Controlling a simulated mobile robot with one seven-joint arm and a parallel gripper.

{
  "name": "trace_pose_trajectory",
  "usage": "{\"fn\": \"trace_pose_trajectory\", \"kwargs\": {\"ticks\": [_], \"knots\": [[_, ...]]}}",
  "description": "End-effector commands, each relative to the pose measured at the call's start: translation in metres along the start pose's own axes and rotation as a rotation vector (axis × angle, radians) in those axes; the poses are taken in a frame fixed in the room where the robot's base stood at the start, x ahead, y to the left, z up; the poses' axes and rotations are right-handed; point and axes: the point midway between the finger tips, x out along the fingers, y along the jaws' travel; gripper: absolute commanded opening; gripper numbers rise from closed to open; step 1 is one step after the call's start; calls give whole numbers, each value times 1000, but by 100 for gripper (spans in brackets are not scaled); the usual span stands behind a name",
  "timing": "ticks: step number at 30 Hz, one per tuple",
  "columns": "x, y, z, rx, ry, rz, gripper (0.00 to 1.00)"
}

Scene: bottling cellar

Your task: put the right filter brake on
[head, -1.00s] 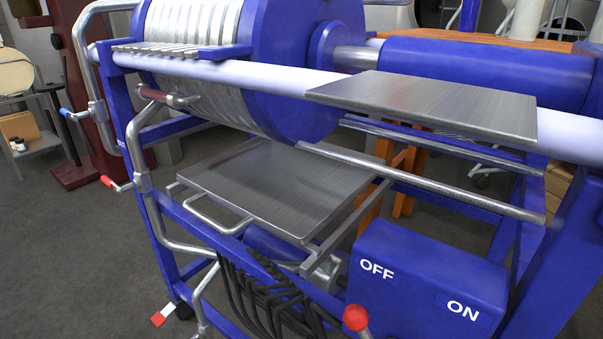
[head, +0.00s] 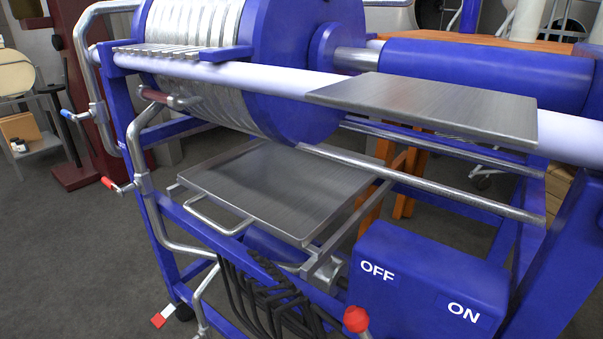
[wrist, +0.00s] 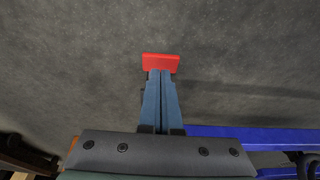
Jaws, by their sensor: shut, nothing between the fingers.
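A red brake pedal (wrist: 160,58) shows in the wrist view above the dark floor. My gripper (wrist: 161,73) is shut and empty, with its fingertips at the near edge of this pedal; I cannot tell whether they touch it. The fingers hide the pedal's near part and whatever it joins. In the head view, a red and white pedal (head: 165,315) sits beside a dark caster wheel (head: 184,312) at the filter's lower left corner. My gripper is not visible in the head view, and nothing of it shows by that pedal.
The blue filter frame (wrist: 275,134) runs along the lower right of the wrist view. In the head view, a switch box (head: 425,275) marked OFF and ON, a red-knobbed lever (head: 356,318) and hanging dark hoses (head: 262,300) crowd the front. Open floor (head: 60,245) lies at left.

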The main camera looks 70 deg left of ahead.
Motion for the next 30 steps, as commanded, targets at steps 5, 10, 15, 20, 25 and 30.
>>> {"fn": "trace_pose_trajectory", "kwargs": {"ticks": [5,10,15,20,25,30], "knots": [[1,0,0,0,0,0,0],[4,0,1,0,0,0,0],[9,0,2,0,0,0,0],[13,0,3,0,0,0,0],[17,0,4,0,-1,0,0],[21,0,5,0,0,0,0]]}}
